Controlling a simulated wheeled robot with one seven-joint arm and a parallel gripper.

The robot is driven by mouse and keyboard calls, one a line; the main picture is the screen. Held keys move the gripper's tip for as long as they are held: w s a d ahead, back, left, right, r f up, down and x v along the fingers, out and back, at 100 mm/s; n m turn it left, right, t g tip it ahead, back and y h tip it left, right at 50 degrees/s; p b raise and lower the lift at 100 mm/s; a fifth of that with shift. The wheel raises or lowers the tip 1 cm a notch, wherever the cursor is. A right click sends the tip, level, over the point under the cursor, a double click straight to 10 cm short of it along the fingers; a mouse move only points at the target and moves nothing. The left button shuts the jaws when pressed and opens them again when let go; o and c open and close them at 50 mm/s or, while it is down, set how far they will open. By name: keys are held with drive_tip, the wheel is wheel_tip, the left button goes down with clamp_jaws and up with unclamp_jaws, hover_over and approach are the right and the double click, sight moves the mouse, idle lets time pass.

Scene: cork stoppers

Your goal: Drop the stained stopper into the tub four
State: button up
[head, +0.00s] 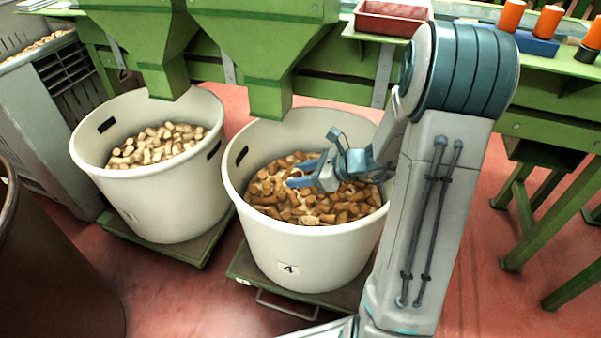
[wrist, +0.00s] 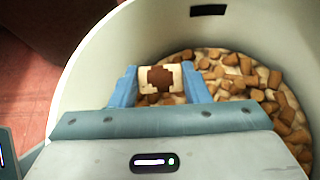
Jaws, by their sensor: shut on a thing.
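The stained stopper (wrist: 160,79) is pale with a dark brown blotch. It shows in the wrist view between the two blue fingers of my gripper (wrist: 160,85), which is shut on it. In the head view my gripper (head: 305,175) is over the mouth of tub four (head: 290,240), a white tub with a "4" label on its front. I cannot make out the stopper clearly in the head view. Many brown stoppers (head: 290,208) lie in tub four below my gripper. The tub's wall also shows in the wrist view (wrist: 110,45).
Another white tub (head: 160,205) with paler stoppers stands to the left. Green chutes (head: 265,50) hang above and behind both tubs. A red tray (head: 390,18) and orange cylinders (head: 511,15) sit on the green bench behind.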

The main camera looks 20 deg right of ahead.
drive_tip(key=o, duration=1)
drive_tip(key=shift+o, duration=0.2)
drive_tip(key=p+v, duration=0.5)
drive_tip(key=v, duration=0.8)
drive_tip(key=shift+s+d+r, duration=0.2)
drive_tip(key=shift+d, duration=0.1)
